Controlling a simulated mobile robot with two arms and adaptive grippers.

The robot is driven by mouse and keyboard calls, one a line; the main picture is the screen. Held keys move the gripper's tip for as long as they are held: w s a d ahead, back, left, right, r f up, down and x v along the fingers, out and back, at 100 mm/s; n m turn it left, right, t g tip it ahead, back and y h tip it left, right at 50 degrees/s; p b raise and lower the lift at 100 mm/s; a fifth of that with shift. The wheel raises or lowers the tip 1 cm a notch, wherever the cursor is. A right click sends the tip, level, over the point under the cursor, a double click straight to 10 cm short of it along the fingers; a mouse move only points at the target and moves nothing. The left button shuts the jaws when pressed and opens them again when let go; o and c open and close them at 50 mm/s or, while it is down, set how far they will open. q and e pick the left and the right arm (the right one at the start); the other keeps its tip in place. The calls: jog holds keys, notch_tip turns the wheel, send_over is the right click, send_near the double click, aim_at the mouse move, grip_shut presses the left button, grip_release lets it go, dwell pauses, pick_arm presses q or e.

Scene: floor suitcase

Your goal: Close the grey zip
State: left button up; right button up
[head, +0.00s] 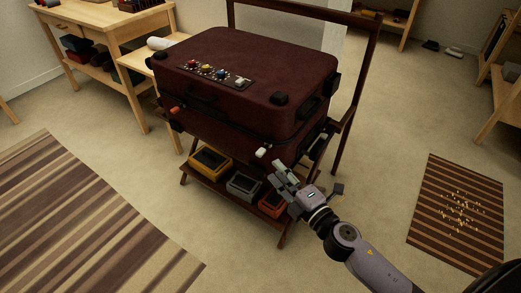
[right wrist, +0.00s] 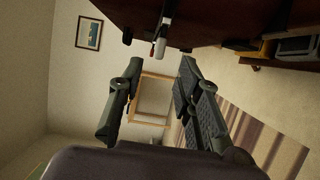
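The dark red suitcase (head: 240,75) lies closed-looking on a wooden rack in the head view. A pale grey zip pull (head: 262,151) hangs at its front, near the right corner. An orange-red pull (head: 175,109) is at the left of the front. My right gripper (head: 281,172) is just below and right of the grey pull, apart from it. In the right wrist view my right gripper (right wrist: 158,72) is open and empty, and the grey pull (right wrist: 161,47) is just beyond its fingertips, between them. My left gripper is not in view.
The rack's lower shelf holds a yellow bin (head: 210,160), a grey bin (head: 243,184) and a red bin (head: 271,204) close to my right gripper. A panel with coloured knobs (head: 207,71) is on the lid. Floor to the right is open, with a striped mat (head: 430,215).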

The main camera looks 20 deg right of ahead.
aim_at(263, 155)
jog(key=x, duration=0.9)
jog(key=shift+w+f, duration=0.1)
jog(key=shift+w, duration=0.15)
jog(key=shift+c, duration=0.6)
grip_shut()
